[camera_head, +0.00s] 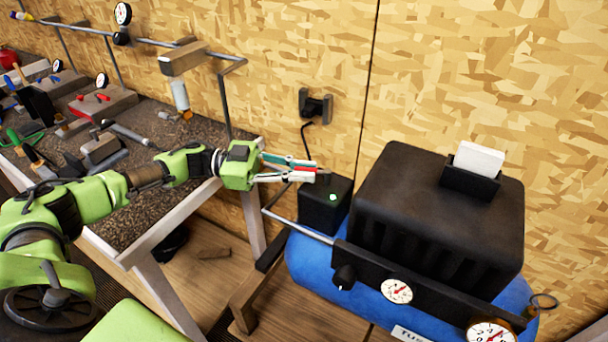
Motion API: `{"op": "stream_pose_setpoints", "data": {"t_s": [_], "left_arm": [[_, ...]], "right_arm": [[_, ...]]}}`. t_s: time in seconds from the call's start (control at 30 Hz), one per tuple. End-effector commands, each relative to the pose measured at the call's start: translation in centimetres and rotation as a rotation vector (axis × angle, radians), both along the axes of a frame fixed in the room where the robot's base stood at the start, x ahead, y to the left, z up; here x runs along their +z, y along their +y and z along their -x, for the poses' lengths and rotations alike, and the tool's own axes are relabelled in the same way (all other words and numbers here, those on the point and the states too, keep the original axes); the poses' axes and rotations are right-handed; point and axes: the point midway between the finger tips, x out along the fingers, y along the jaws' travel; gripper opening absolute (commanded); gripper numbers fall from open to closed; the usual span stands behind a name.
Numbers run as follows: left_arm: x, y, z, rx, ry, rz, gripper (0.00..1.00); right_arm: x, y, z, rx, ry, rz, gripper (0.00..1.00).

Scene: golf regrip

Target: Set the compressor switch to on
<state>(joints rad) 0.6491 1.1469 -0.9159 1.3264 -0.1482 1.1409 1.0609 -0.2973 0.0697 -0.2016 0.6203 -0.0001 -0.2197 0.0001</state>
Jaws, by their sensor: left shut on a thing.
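The compressor is a blue tank (310,262) with a black ribbed housing (435,225) on top, at the right. A small black switch box (325,207) with a bright green dot on its front stands at its left end. My left gripper (306,171) reaches in from the left, just above the top of this box. Its fingers are shut on a small part there, which seems to be the compressor switch; a dark stub (322,177) shows at the fingertips. The fingers hide most of it. My right gripper is out of view.
A wall socket (315,106) with a black plug and cable is behind the box. A workbench (150,205) with tools and clamps stands at the left. Gauges (397,290) and a black knob (344,277) sit on the compressor's front bar. A white card (479,158) stands in a black holder.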

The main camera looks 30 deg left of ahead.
Motion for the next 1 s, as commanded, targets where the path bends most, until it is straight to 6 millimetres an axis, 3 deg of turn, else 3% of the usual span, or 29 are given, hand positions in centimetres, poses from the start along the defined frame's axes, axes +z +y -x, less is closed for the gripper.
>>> {"op": "stream_pose_setpoints", "data": {"t_s": [0.33,0.37,0.4,0.77,1.0], "left_arm": [[0.0,0.0,0.0,0.0,0.0,-0.001,0.0],[0.0,0.0,0.0,0.0,0.0,-0.001,0.19],[0.0,0.0,0.0,0.0,0.0,-0.001,0.28],[0.0,0.1,0.0,0.0,0.0,0.0,0.28],[-0.1,3.2,1.1,0.004,0.003,-0.002,0.28]], "right_arm": [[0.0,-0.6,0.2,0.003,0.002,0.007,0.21],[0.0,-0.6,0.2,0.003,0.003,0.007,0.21],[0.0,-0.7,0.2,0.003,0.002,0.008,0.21],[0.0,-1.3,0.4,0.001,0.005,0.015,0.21],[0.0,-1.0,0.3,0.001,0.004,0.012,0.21]]}}
